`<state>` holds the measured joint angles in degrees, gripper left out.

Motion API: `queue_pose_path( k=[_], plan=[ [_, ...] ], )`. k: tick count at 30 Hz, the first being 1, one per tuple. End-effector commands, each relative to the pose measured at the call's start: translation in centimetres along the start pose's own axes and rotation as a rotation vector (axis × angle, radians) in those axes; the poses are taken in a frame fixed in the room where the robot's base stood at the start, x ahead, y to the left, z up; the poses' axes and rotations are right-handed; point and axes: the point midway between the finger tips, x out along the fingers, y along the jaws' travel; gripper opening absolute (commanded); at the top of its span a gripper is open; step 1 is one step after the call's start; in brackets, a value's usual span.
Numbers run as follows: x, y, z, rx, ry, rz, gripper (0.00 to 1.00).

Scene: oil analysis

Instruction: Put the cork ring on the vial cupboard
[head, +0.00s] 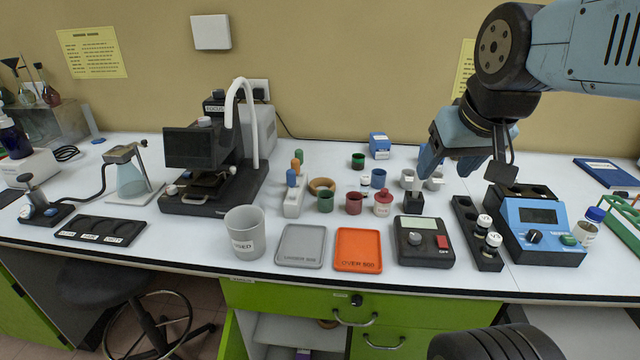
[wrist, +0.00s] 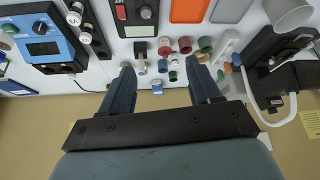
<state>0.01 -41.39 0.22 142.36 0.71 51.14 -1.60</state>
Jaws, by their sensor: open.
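A tan ring, which looks like the cork ring (head: 322,186), lies flat on the white bench, just right of the small rack with orange and blue tops. I cannot pick it out clearly in the wrist view. My gripper (head: 465,172) is open and empty above the bench, to the right of the ring and apart from it. Its two spread fingers also show in the wrist view (wrist: 162,72).
Green, red and blue cups (head: 353,203) stand close right of the ring. A grey tray (head: 301,246), an orange tray (head: 358,250) and a grey cup (head: 245,231) are in front. A black microscope-like instrument (head: 210,165) stands left. A stool (head: 120,285) is below the bench.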

Motion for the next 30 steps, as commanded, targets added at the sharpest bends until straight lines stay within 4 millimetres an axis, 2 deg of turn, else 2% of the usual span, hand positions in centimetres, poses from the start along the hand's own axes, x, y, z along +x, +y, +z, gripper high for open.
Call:
queue_pose_path(
  k=[2, 11, 20, 30],
  plan=[
    [0.6, -0.3, -1.3, -0.031, -0.012, -0.011, 0.7],
    [4.7, -2.5, -8.4, -0.208, -0.047, -0.081, 0.99],
    [10.8, -5.0, -15.0, -0.378, -0.069, -0.161, 1.0],
    [20.0, -7.8, -20.9, -0.55, -0.075, -0.256, 1.0]
  ],
)
